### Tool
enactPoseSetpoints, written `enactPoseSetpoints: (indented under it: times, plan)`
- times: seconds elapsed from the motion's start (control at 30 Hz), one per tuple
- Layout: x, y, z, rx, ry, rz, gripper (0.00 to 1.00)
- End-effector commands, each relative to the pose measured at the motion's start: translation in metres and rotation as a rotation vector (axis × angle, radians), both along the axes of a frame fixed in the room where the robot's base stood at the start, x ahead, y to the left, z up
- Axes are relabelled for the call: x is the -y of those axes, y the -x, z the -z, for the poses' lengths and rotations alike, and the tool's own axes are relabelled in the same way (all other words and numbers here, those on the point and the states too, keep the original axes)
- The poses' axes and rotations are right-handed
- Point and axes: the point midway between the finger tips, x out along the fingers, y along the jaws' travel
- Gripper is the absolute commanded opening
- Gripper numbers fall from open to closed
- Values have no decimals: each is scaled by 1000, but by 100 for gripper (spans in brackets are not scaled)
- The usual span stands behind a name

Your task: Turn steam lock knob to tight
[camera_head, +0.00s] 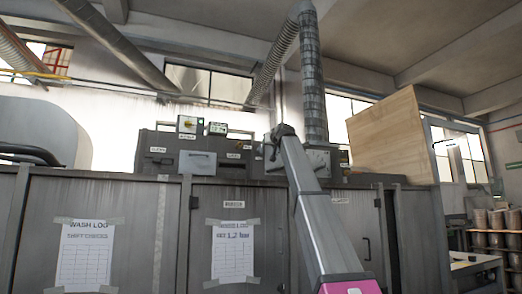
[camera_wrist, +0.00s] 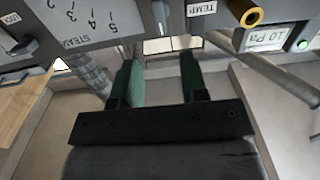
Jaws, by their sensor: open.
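My gripper (camera_wrist: 158,68) is open, with two green-padded fingers and nothing between them. In the head view my gripper (camera_head: 283,132) is a small dark shape in front of the upper grey panel. In the wrist view a grey panel (camera_wrist: 75,22) marked STEAM, with numbers 3, 4 and 5, lies beyond the fingers to the upper left. A dark knob (camera_wrist: 20,46) sits at the far left beside a partly cut-off label. A grey part (camera_wrist: 160,14) shows at the top between the fingertips, apart from them. I cannot tell which one is the steam lock knob.
A TEMP label (camera_wrist: 202,8), a yellow-ringed part (camera_wrist: 245,12) and a display (camera_wrist: 265,38) are at the upper right of the wrist view. A ribbed duct (camera_head: 312,80) rises behind my arm. A wooden board (camera_head: 390,138) stands to the right on the cabinet.

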Motion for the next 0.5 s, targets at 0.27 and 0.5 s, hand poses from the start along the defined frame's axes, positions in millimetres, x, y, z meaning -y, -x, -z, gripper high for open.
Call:
enactPoseSetpoints:
  times: [0.27, 0.5]
  plan:
    - [-6, -20, -2, 0, 0, -1, 40]
    - [-19, -59, -2, -1, -1, -1, 40]
